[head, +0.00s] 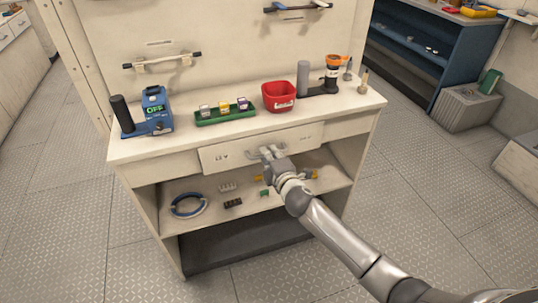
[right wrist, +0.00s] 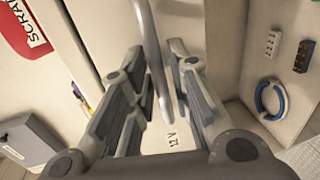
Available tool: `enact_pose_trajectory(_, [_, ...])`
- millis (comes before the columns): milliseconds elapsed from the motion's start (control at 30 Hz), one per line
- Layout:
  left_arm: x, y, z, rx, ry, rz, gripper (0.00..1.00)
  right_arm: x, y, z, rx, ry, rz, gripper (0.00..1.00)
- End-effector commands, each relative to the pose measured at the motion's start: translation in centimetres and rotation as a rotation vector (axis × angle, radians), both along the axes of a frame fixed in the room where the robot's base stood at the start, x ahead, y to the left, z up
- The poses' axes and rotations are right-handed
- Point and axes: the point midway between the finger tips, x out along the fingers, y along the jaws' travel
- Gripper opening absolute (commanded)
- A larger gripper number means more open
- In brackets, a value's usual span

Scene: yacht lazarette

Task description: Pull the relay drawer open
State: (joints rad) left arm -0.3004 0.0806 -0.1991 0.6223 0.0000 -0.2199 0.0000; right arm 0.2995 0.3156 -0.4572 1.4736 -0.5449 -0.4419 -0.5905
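The relay drawer (head: 222,158) is the cream front panel under the bench top, with a small label. The label reads "12V" in the right wrist view (right wrist: 171,139). In the head view my right gripper (head: 268,154) is at the drawer front and hides part of the handle. My left gripper is out of view.
On the bench top (head: 240,130) stand a blue device (head: 156,108), a green tray (head: 225,117) and a red bin (head: 279,97). The open shelf below holds a blue-white ring (head: 187,206) and small parts. The floor in front is clear.

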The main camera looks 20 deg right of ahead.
Motion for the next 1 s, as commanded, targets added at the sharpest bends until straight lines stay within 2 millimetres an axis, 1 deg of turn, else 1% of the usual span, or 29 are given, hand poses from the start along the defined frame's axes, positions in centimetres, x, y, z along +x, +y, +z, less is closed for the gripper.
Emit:
enact_pose_trajectory(133, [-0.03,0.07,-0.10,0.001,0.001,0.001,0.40,0.80,0.10,-0.13,0.000,-0.001,0.001,0.19])
enact_pose_trajectory(433, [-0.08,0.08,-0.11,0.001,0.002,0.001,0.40,0.93,0.09,-0.18,0.000,0.000,0.001,0.19])
enact_pose_trajectory(467, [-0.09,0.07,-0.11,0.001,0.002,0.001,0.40,0.93,0.09,-0.18,0.000,0.000,0.001,0.16])
enact_pose_trajectory(500, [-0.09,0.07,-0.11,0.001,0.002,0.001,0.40,0.92,0.09,-0.18,0.000,0.000,0.001,0.11])
enact_pose_trajectory(600, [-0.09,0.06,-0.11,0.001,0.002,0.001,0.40,0.92,0.08,-0.19,0.000,0.000,0.001,0.00])
enact_pose_trajectory(1000, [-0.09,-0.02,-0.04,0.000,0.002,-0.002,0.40,0.78,0.05,-0.22,0.000,0.001,0.001,0.00])
